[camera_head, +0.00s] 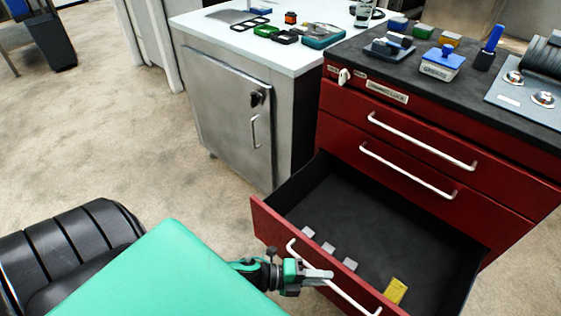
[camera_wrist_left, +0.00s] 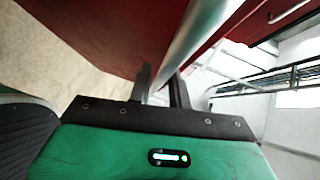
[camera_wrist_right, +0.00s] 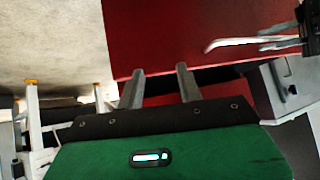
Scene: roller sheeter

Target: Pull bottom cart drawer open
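The red cart's bottom drawer (camera_head: 380,220) stands pulled well out in the head view, its dark inside showing. Its white bar handle (camera_head: 345,291) is on the red front panel. My left gripper (camera_head: 318,274) is at this handle. In the left wrist view the bar (camera_wrist_left: 190,50) runs between the two close-set fingers (camera_wrist_left: 162,88), which look shut on it. My right gripper (camera_wrist_right: 160,85) has its fingers apart and empty, near a red panel (camera_wrist_right: 200,35) in the right wrist view. It is not seen in the head view.
Several small grey pieces and a yellow block (camera_head: 395,291) lie in the drawer. Two upper drawers (camera_head: 410,140) are closed. The cart's dark top (camera_head: 400,85) holds tools. A grey cabinet (camera_head: 225,110) stands to the left. Carpet floor (camera_head: 130,150) is clear at left.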

